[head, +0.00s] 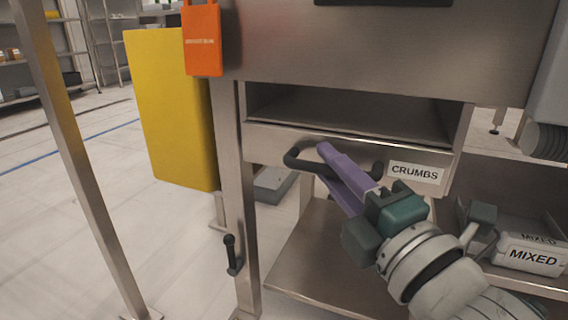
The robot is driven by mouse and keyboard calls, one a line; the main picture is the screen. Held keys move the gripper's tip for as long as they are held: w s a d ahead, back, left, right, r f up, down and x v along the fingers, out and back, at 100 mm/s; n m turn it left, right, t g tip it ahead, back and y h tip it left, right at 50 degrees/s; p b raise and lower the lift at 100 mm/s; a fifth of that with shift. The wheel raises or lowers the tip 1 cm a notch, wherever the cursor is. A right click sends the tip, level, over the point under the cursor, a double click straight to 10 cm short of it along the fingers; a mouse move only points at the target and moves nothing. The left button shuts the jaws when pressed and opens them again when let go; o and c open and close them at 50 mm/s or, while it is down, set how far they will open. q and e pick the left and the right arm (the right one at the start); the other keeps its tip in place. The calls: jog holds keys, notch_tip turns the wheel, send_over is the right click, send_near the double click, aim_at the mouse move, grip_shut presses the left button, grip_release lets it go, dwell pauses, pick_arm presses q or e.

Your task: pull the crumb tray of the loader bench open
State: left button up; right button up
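The crumb tray (272,139) is a metal drawer front in the loader bench (380,52), with a white CRUMBS label (415,173). Its black bar handle (293,160) runs across the front. My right gripper (324,159) has purple fingers close together at the handle's left-middle part, and they look shut on the bar. The fingers hide part of the bar. My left gripper is not in view.
A yellow panel (170,110) and an orange tag (203,40) are at the left. A black lever (231,255) is on the bench leg. A MIXED bin (530,257) stands at the lower right. A metal shelf (325,275) lies below the tray. Floor is clear at the left.

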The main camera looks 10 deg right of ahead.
jog(key=shift+c, duration=0.4)
grip_shut()
dwell(0.9)
